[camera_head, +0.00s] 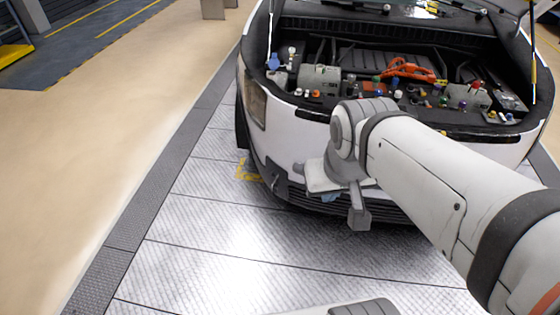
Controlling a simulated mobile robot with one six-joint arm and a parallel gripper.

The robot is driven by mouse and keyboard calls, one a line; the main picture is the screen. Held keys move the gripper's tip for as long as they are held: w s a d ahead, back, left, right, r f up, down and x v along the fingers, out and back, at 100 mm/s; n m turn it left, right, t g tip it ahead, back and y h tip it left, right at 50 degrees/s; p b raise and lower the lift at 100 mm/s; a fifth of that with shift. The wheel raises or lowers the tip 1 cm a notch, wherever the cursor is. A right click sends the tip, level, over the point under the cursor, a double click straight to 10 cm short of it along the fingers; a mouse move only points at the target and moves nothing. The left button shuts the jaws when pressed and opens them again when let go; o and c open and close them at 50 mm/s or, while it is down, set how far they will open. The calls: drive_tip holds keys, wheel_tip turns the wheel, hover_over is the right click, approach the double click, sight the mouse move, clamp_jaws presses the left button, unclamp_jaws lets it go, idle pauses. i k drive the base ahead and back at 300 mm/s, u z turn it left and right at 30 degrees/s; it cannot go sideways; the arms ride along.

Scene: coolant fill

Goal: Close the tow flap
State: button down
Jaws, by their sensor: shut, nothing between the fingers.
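The white car (310,150) stands with its front toward me and its hood up. My arm reaches in from the right, and my gripper (358,216) is in front of the lower bumper. The gripper is shut with nothing held. I cannot tell whether it touches the bumper. A small dark patch (278,180) shows on the bumper to the left of my gripper; I cannot tell whether this is the tow flap or a recess. A small blue patch (331,197) shows just below my wrist. My arm and wrist hide much of the bumper's middle and right.
The open engine bay (395,80) holds caps, hoses and an orange part. A hood prop (533,50) stands at the right. A yellow floor marking (247,170) lies by the front wheel. The metal floor (215,235) in front and left is clear.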

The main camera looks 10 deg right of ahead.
sight(275, 184)
drive_tip(key=u, duration=0.05)
drive_tip(key=i, duration=1)
drive_tip(key=z, duration=0.05)
